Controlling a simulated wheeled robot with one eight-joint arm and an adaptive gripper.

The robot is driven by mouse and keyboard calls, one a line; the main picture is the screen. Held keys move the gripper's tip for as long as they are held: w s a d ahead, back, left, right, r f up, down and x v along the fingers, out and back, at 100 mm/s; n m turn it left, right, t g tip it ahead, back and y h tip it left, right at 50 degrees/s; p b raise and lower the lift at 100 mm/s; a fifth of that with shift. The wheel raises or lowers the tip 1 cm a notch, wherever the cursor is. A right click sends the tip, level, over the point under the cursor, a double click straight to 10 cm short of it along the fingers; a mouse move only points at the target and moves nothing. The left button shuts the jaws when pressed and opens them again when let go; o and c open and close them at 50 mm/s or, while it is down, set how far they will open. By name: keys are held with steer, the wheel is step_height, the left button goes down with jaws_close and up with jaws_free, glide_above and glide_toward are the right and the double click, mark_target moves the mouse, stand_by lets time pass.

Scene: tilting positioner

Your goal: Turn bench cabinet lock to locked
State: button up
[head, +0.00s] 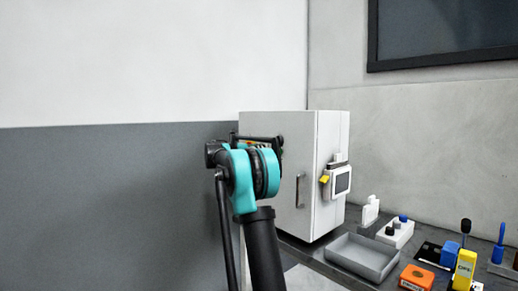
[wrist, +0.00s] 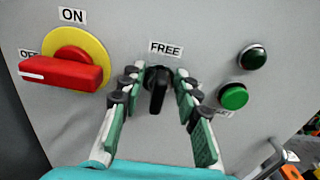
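The light grey bench cabinet (head: 328,165) stands on the bench in the head view. Its panel fills the wrist view. A black lock knob (wrist: 157,90) sits under a label reading FREE (wrist: 165,48), with its handle pointing roughly down in the picture. No locked label is visible. My gripper (wrist: 160,73) is open, with one green-padded finger on each side of the knob. Gaps show between the fingers and the knob's handle; whether the tips touch the knob's base I cannot tell. In the head view my arm hides the gripper and knob.
On the panel, a red handle on a yellow disc (wrist: 95,45) is at left, near ON and OFF labels. A green button (wrist: 233,96) and dark round lamp (wrist: 252,57) are at right. A grey tray (head: 362,257) and several small items lie on the bench.

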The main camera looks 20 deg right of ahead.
steer(key=shift+c, duration=0.3)
jaws_close()
steer(key=shift+m, duration=0.4)
steer(key=m, duration=0.3)
steer(key=shift+s+m, duration=0.2)
steer(key=shift+m, duration=0.2)
steer(key=shift+s+d+f+m, duration=0.1)
steer(key=shift+f+m, duration=0.1)
steer(key=shift+m, duration=2.05)
steer(key=shift+s+f+m, duration=0.15)
steer(key=shift+f+m, duration=0.05)
steer(key=shift+m, duration=2)
steer(key=shift+s+d+f+m, duration=0.1)
steer(key=shift+f+m, duration=0.1)
steer(key=shift+m, duration=2.05)
